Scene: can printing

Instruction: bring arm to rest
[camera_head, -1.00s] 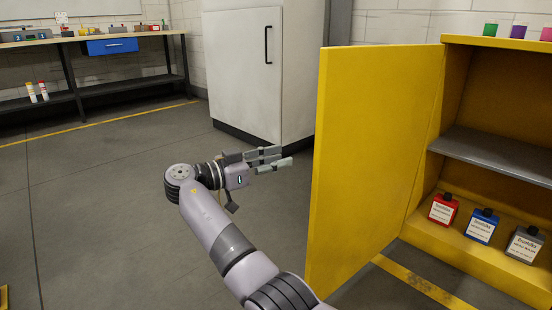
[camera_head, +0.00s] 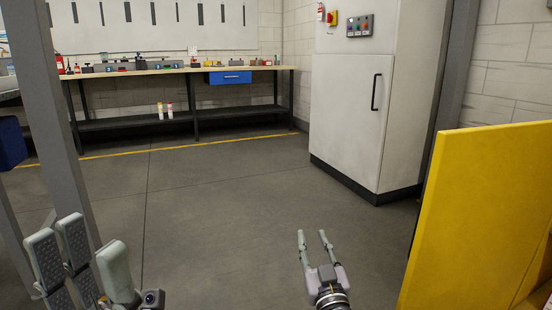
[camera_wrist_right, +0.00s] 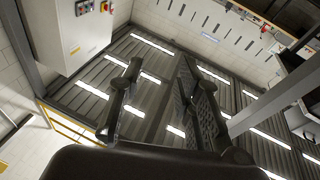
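My left gripper (camera_head: 88,238) is large and close in the bottom left corner of the head view. Its dark padded fingers and a pale finger stand apart, with nothing between them. My right gripper (camera_head: 312,235) is low in the middle of the head view, over the grey floor, with its fingers pointing away from me. Its fingers are spread and empty. In the right wrist view the same gripper (camera_wrist_right: 160,68) shows a clear gap between its dark fingers. Most of both arms is outside the head view.
A yellow door panel (camera_head: 475,215) stands at the right, apart from my right gripper. A white cabinet (camera_head: 350,110) is at the back right. A workbench (camera_head: 160,72) runs along the back wall. A grey post (camera_head: 55,120) rises behind my left gripper. The middle floor is clear.

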